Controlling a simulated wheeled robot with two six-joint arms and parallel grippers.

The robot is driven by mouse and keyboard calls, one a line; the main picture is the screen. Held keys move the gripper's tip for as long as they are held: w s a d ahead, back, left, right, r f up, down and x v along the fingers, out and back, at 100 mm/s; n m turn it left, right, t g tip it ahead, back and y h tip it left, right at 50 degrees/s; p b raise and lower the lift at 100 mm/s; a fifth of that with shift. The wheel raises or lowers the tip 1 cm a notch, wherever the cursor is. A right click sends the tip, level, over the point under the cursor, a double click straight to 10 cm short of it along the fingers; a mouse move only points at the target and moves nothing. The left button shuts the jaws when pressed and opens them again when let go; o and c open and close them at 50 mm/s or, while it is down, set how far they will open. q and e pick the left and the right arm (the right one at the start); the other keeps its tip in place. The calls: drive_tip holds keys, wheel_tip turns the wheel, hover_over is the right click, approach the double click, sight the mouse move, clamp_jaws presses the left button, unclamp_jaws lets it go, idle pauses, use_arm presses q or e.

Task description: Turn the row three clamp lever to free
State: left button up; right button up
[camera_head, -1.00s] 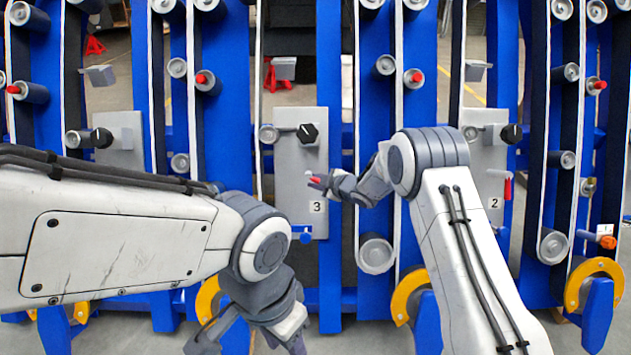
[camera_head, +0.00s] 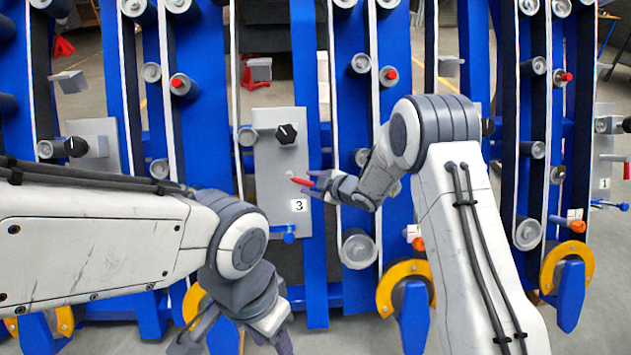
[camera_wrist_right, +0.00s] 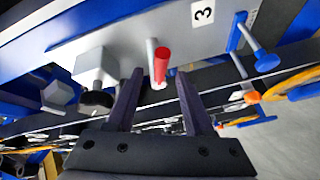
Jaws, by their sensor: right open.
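The row three plate (camera_head: 265,185) is a grey panel marked 3 on a blue upright, left of centre in the head view. Its clamp lever (camera_head: 301,181) has a red handle, which also shows in the wrist view (camera_wrist_right: 161,65). My right gripper (camera_head: 315,187) is beside the red handle. In the wrist view its dark fingers (camera_wrist_right: 160,78) are spread, with the handle between or just beyond their tips; I see no grip on it. My left gripper (camera_head: 235,335) hangs low at the bottom edge, away from the plate, its fingertips partly cut off.
Above the lever the plate carries a black knob (camera_head: 286,133). Below is a blue-handled part (camera_head: 288,233), also near the right finger in the wrist view (camera_wrist_right: 266,60). Rollers and yellow-rimmed wheels (camera_head: 405,272) stand around. My right forearm hides much of the neighbouring row.

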drive_tip(key=v, duration=0.3)
idle(0.4)
drive_tip(key=s+a+r+m+g+h, duration=0.1)
drive_tip(key=s+r+m+g+h, duration=0.15)
drive_tip(key=s, duration=0.45)
drive_tip(key=s+a+r+m+g+h, duration=0.1)
drive_tip(key=s+a+r+m+h, duration=0.2)
drive_tip(key=s, duration=0.4)
drive_tip(key=s+d+r+m+g+h, duration=0.1)
drive_tip(key=s+d+m+g, duration=0.15)
drive_tip(key=s, duration=1.15)
drive_tip(key=s+d+r+m+g, duration=0.15)
drive_tip(key=s+g, duration=0.25)
drive_tip(key=s, duration=1.1)
wheel_tip(320, 180, up, 31)
drive_tip(key=s+p, duration=0.1)
drive_tip(key=p, duration=3)
drive_tip(key=shift+d+m+p, duration=0.3)
drive_tip(key=shift+m, duration=0.15)
